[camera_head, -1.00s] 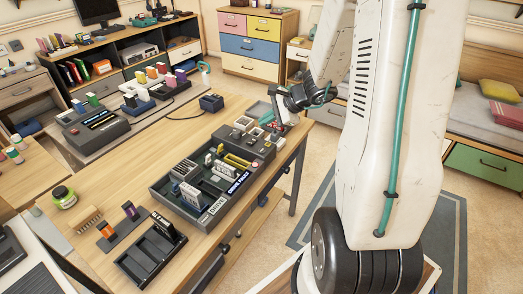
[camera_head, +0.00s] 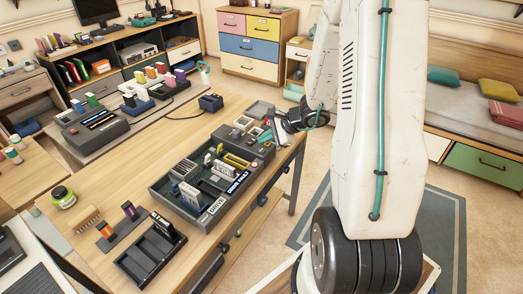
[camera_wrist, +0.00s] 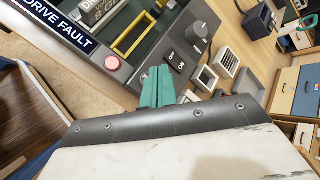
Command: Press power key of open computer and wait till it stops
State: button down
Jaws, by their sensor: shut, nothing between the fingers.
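The open computer (camera_head: 192,207) is a dark grey case on the wooden table, with parts showing inside and a "DRIVE FAULT" label (camera_wrist: 60,25) on its edge. I cannot tell which one is the power key. My gripper (camera_wrist: 158,74) has its teal fingers together and empty, at the panel's near edge, right of the red button. Whether the tips touch the panel is unclear. In the head view my gripper (camera_head: 266,137) is at the computer's right end.
A small dark blue box (camera_head: 211,103) with a cable stands behind. Square-framed parts (camera_wrist: 206,77) lie right of the fingers. The table's left middle is bare.

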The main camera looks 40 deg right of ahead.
aim_at(265, 151)
jog(key=shift+f, duration=0.6)
dwell(1.6)
jog(key=shift+f, duration=0.4)
jog(key=shift+f, duration=0.4)
dwell(0.5)
jog(key=shift+r, duration=0.8)
jog(key=shift+r, duration=2.5)
